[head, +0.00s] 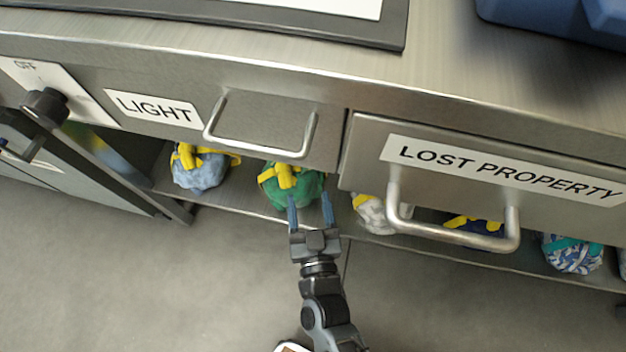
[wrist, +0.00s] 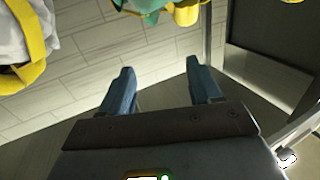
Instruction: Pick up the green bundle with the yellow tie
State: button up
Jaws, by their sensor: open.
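The green bundle with the yellow tie (head: 300,190) sits on the low shelf under the drawer labelled LIGHT, in the head view. Its yellow tie is on top, toward the left. My gripper (head: 311,205) is open with its blue fingertips at the bundle's near side; nothing is held. In the wrist view my open gripper (wrist: 164,85) has empty space between its fingers. Part of the green bundle (wrist: 130,10) shows at the top edge of that view, beyond the fingers, mostly cut off.
On the same shelf are a light blue bundle (head: 200,172) at left, a white one (head: 375,215) at right, a dark blue one (head: 472,226) and a patterned one (head: 572,254). The LOST PROPERTY drawer handle (head: 452,233) juts out at right.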

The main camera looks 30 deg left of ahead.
aim_at(283, 181)
jog(key=shift+n+y, duration=0.4)
jog(key=a, duration=0.2)
jog(key=a+f+b, duration=0.1)
jog(key=a, duration=0.1)
jog(key=w+a+f, duration=0.1)
jog(key=a, duration=0.1)
jog(key=shift+f, duration=0.25)
jog(key=shift+w+a+b, duration=0.25)
jog(key=shift+a+b, duration=0.1)
jog(key=b+x, duration=0.1)
jog(key=x, duration=0.2)
jog(key=b+x, duration=0.2)
jog(key=x, duration=0.2)
jog(key=shift+w+f, duration=0.2)
jog(key=shift+f, duration=0.05)
jog(key=shift+c, duration=0.2)
jog(key=shift+d, duration=0.1)
grip_shut()
jog(key=shift+r, duration=0.1)
